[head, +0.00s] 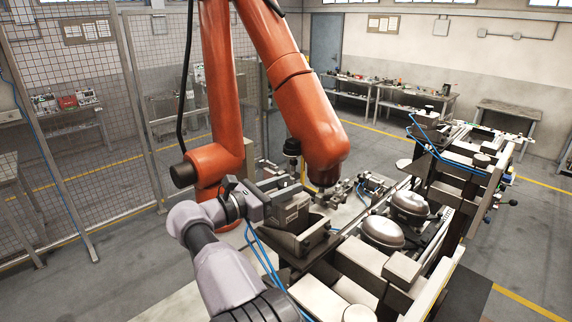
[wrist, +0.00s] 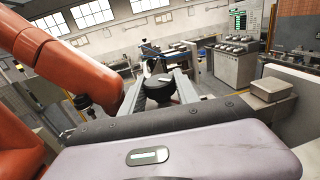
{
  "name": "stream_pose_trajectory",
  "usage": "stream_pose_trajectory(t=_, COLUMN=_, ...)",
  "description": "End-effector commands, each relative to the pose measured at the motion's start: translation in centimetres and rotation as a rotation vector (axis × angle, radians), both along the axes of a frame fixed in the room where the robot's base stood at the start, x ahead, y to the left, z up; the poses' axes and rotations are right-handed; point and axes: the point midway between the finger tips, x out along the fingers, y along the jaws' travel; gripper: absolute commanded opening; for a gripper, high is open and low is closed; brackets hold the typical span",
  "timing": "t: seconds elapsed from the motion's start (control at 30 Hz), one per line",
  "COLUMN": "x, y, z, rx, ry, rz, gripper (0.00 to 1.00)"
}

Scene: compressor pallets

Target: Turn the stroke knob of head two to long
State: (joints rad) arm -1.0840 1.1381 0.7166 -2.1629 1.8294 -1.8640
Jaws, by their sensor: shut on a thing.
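A round black knob (wrist: 158,88) with a pale pointer mark on its top shows in the middle of the wrist view. My gripper (wrist: 160,80) has one grey finger on each side of it and is shut on it. In the head view my gripper (head: 288,208) reaches in from the lower left to the station beside the orange robot arm. The knob cannot be made out in the head view. Labels around the knob, and which head it belongs to, cannot be read.
A large orange robot arm (head: 305,105) stands close behind my gripper; it also fills the left of the wrist view (wrist: 65,70). Silver compressor domes (head: 381,232) sit on the line to the right. Mesh fencing (head: 60,130) stands at the left.

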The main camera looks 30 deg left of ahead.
Motion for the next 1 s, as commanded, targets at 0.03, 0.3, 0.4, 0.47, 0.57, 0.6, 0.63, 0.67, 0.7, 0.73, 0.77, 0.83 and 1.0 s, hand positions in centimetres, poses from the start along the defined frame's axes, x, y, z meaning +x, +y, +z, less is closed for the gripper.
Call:
stream_pose_trajectory(t=0.03, x=0.02, y=0.07, z=0.82, rx=0.0, ry=-0.007, rz=-0.002, gripper=0.0)
stream_pose_trajectory(t=0.3, x=-0.05, y=-0.04, z=0.33, rx=0.001, ry=-0.007, rz=-0.016, gripper=0.0)
stream_pose_trajectory(t=0.4, x=-0.06, y=-0.05, z=0.24, rx=0.002, ry=-0.006, rz=-0.017, gripper=0.0)
stream_pose_trajectory(t=0.47, x=-0.05, y=-0.06, z=0.21, rx=0.002, ry=-0.006, rz=-0.017, gripper=0.0)
stream_pose_trajectory(t=0.57, x=-0.06, y=-0.07, z=0.18, rx=0.002, ry=-0.006, rz=-0.017, gripper=0.0)
stream_pose_trajectory(t=0.6, x=-0.06, y=-0.07, z=0.17, rx=0.002, ry=-0.005, rz=-0.017, gripper=0.39)
stream_pose_trajectory(t=0.63, x=-0.06, y=-0.07, z=0.15, rx=0.002, ry=-0.005, rz=-0.017, gripper=0.45)
stream_pose_trajectory(t=0.67, x=-0.06, y=-0.08, z=0.14, rx=0.001, ry=-0.005, rz=-0.017, gripper=0.51)
stream_pose_trajectory(t=0.7, x=-0.06, y=-0.08, z=0.12, rx=0.001, ry=-0.004, rz=-0.018, gripper=0.59)
stream_pose_trajectory(t=0.73, x=-0.06, y=-0.09, z=0.11, rx=0.001, ry=-0.004, rz=-0.018, gripper=0.59)
stream_pose_trajectory(t=0.77, x=-0.06, y=-0.09, z=0.09, rx=0.001, ry=-0.004, rz=-0.018, gripper=0.59)
stream_pose_trajectory(t=0.83, x=-0.07, y=-0.09, z=0.06, rx=0.001, ry=-0.004, rz=-0.018, gripper=0.59)
stream_pose_trajectory(t=1.0, x=-0.13, y=-0.07, z=0.02, rx=0.001, ry=-0.003, rz=-0.018, gripper=0.59)
